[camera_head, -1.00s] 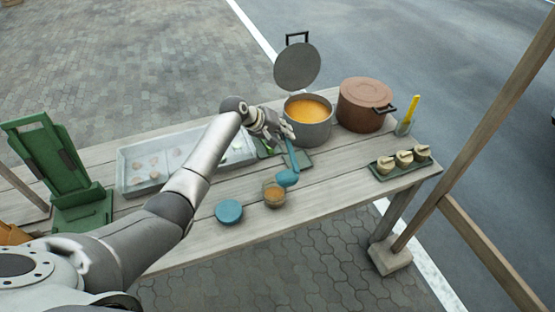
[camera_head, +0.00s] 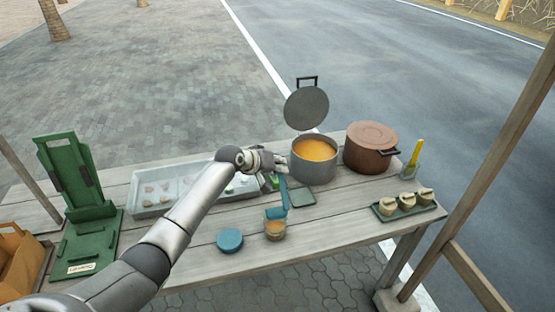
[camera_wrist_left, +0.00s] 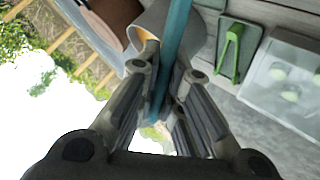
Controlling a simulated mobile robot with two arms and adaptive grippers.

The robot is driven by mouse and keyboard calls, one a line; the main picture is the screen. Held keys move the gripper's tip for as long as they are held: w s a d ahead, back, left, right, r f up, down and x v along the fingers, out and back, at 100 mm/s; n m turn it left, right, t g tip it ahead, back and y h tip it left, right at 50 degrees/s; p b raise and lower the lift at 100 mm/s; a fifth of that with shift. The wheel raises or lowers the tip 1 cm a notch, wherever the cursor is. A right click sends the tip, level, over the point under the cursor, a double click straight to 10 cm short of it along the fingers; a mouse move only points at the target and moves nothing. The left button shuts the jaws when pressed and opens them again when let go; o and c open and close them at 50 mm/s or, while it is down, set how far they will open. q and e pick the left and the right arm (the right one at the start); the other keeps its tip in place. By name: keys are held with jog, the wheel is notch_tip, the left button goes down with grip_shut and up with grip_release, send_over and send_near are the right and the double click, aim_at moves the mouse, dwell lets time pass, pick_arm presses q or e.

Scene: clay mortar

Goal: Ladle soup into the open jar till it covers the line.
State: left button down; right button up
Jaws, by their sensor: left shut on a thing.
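My left gripper (camera_head: 272,160) is shut on the handle of a blue ladle (camera_head: 284,192); the handle also runs between the fingers in the left wrist view (camera_wrist_left: 172,50). The ladle's bowl end is at the mouth of the open glass jar (camera_head: 275,229), which holds some orange soup. The line on the jar is too small to make out. The grey soup pot (camera_head: 314,171) holds orange soup (camera_head: 313,150), and its lid (camera_head: 306,107) stands raised behind it. A blue jar lid (camera_head: 229,240) lies left of the jar. My right gripper is not in view.
A brown lidded pot (camera_head: 370,158) stands right of the soup pot. A green tray with small lidded jars (camera_head: 404,213) and a holder with a yellow-handled tool (camera_head: 415,155) are at the right. A clear bin (camera_head: 150,211) and green stand (camera_head: 70,180) are at the left.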

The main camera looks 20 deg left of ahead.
aim_at(282, 180)
pick_arm(q)
jog(key=s, duration=0.1)
jog(key=s+d+m+t, duration=0.1)
jog(key=s+d+t, duration=0.1)
jog(key=shift+s+r+m+y, duration=0.2)
jog(key=shift+r+m+y, duration=0.1)
jog(key=shift+r+y, duration=0.1)
jog(key=s+d+m+t+b, duration=0.1)
jog(key=s+b, duration=0.1)
jog(key=s+d+m+t+b, duration=0.1)
jog(key=s+t+b, duration=0.1)
jog(key=s+d+m+t+b, duration=0.1)
jog(key=s+t+b, duration=0.1)
jog(key=b, duration=0.1)
jog(key=shift+s+d+f+y, duration=0.1)
jog(key=shift+d+f+y, duration=0.2)
jog(key=shift+d+f, duration=0.1)
jog(key=shift+s+d+m+t+b, duration=0.3)
jog(key=shift+s+m+t+b, duration=0.1)
jog(key=shift+s+t+b, duration=0.25)
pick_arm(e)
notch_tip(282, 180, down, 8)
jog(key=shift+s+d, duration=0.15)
pick_arm(q)
jog(key=shift+w+r, duration=0.15)
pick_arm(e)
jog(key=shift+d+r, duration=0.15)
